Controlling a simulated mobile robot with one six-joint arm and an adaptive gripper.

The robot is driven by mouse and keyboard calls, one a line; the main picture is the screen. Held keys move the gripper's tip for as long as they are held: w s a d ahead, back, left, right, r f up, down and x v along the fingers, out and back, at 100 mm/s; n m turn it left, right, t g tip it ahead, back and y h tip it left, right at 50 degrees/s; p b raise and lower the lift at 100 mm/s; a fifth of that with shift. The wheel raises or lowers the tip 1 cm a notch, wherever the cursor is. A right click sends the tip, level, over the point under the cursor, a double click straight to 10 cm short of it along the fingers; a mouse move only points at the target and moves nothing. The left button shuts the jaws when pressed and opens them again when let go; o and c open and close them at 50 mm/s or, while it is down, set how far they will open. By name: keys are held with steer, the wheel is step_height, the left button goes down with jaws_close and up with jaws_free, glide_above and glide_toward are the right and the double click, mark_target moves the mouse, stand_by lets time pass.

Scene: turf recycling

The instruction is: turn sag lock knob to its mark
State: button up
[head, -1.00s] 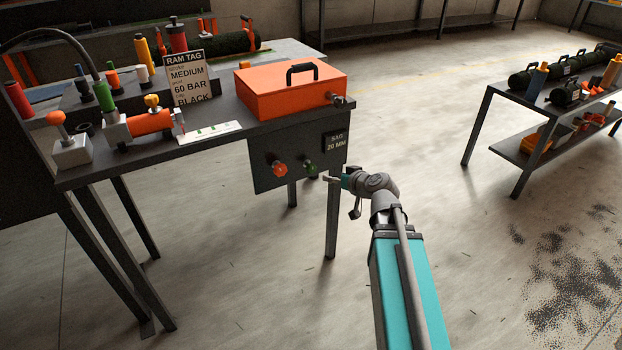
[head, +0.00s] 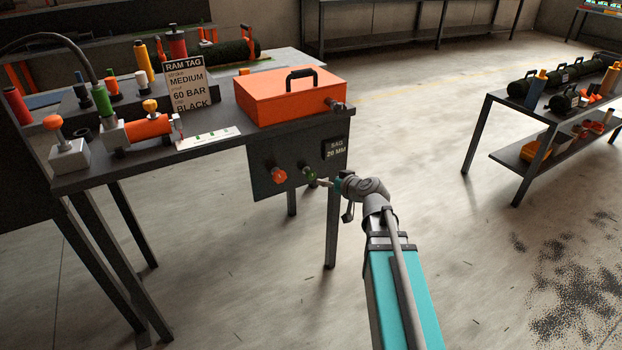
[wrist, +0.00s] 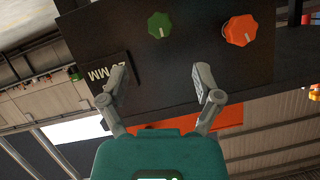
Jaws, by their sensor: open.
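A green knob (head: 310,174) and an orange knob (head: 279,176) stick out from the dark panel (head: 262,158) under the bench top. The green one is nearer the sag sign (head: 335,148); no label says which is the lock knob. In the wrist view the green knob (wrist: 160,26) lies beyond the fingertips, midway between them, and the orange knob (wrist: 241,30) is to its right. My gripper (wrist: 160,80) is open and empty, apart from both knobs. In the head view my gripper (head: 325,182) is just right of the green knob. I cannot make out a mark.
The sign reads 20 MM. An orange case (head: 290,97) sits on the bench above the panel. A bench leg (head: 332,235) stands below my gripper. A second table (head: 525,150) with dark cylinders is at the right, with open floor between.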

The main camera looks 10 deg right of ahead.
mark_target(312, 176)
steer(key=b+x, duration=0.3)
steer(key=x, duration=0.7)
steer(key=shift+w+f, duration=0.1)
steer(key=c, duration=1.1)
steer(key=shift+a, duration=0.2)
jaws_close()
steer(key=shift+d, duration=0.1)
